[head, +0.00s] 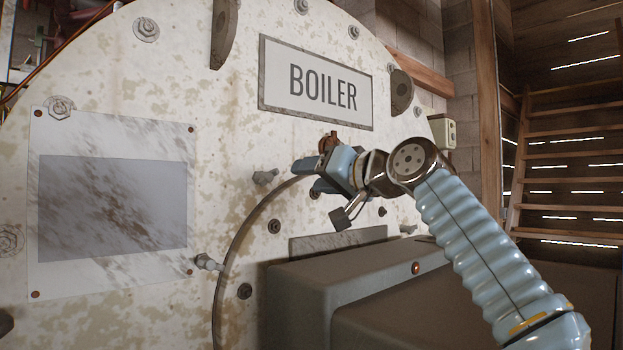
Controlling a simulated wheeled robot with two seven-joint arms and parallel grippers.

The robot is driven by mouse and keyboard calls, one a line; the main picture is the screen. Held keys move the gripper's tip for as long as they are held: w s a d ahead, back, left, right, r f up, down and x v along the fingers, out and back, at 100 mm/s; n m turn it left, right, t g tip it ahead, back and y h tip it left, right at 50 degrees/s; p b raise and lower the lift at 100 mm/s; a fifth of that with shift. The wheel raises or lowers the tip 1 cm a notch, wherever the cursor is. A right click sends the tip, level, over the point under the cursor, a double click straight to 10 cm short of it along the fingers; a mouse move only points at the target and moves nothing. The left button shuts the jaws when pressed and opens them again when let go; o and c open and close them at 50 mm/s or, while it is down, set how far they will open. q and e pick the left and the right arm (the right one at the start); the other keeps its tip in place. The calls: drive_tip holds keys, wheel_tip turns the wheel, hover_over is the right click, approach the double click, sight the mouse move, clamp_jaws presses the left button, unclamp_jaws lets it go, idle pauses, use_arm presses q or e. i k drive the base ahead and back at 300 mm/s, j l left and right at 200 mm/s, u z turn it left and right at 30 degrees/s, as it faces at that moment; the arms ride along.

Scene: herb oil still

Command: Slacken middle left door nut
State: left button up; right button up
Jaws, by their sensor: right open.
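The boiler's round front has a curved door edge (226,250) at lower centre. A nut on a stud (265,177) sticks out just outside this edge, at its upper left. Another nut on a stud (208,262) sticks out lower, to the left of the edge. I cannot tell for sure which is the middle left door nut. My right gripper (301,177) is open and empty, its blue fingers pointing left. Its fingertips are a little to the right of the upper nut, apart from it in the picture. My left gripper is out of view.
A BOILER sign (316,84) is above my right gripper. A grey box (340,290) stands low in front of the door and hides its lower part. A stained plate (112,205) is on the left. Wooden stairs (570,150) are at the far right.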

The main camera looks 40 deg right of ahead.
sight(202, 261)
drive_tip(key=k+j, duration=0.25)
drive_tip(key=k, duration=0.25)
drive_tip(key=k+j, duration=0.2)
drive_tip(key=k, duration=0.25)
